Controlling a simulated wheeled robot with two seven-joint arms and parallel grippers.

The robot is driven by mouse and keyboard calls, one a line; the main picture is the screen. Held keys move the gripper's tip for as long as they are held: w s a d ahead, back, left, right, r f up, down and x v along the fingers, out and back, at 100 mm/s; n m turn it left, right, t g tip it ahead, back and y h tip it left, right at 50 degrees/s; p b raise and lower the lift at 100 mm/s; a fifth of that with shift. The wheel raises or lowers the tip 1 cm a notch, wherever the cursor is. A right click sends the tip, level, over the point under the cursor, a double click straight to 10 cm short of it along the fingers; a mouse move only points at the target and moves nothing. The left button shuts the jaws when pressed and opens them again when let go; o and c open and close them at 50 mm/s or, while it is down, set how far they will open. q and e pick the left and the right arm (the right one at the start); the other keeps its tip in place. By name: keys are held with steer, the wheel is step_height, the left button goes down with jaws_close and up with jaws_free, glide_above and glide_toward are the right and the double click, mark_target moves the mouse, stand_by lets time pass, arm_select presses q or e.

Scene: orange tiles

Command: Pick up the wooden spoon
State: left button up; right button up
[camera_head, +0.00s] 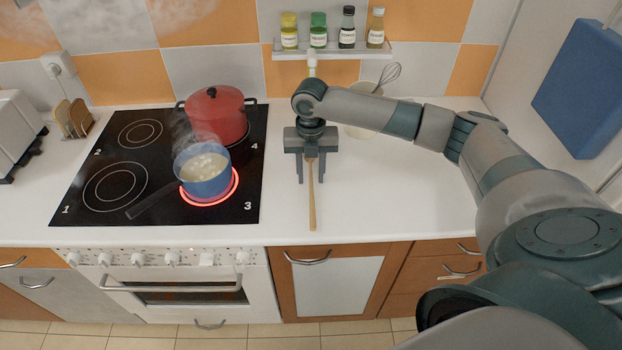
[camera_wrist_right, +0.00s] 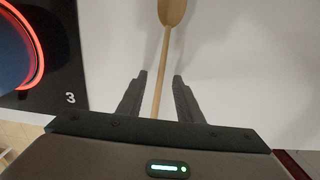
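The wooden spoon (camera_head: 312,208) lies on the white counter to the right of the stove, its handle pointing at the front edge. My right gripper (camera_head: 311,182) is over it, with its fingers apart on either side of the spoon. In the right wrist view the handle of the spoon (camera_wrist_right: 161,75) runs between the two open fingers of the gripper (camera_wrist_right: 160,75), with a gap on each side. The spoon's bowl is at the top edge there, partly cut off. In the head view the gripper hides much of the bowl end. My left gripper is not in view.
A blue pot (camera_head: 203,185) steams on the glowing burner, its handle pointing front left. A red lidded pot (camera_head: 214,115) stands behind it on the black hob (camera_head: 90,212). Bottles (camera_head: 347,28) stand on a wall shelf. Counter right of the spoon (camera_head: 400,205) is clear.

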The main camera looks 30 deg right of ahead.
steer(key=shift+f, duration=0.7)
jaws_close()
steer(key=shift+r, duration=0.1)
steer(key=shift+r+b, duration=0.5)
steer(key=shift+r, duration=0.2)
step_height(320, 180, up, 2)
steer(key=shift+d+r+b, duration=0.1)
steer(key=shift+r+b, duration=0.15)
steer(key=shift+b, duration=0.4)
steer(key=s+d+r+b, duration=0.3)
steer(key=s+d+r, duration=0.2)
steer(key=s, duration=0.5)
step_height(320, 180, up, 2)
steer(key=shift+s+d, duration=0.15)
steer(key=shift+s, duration=0.05)
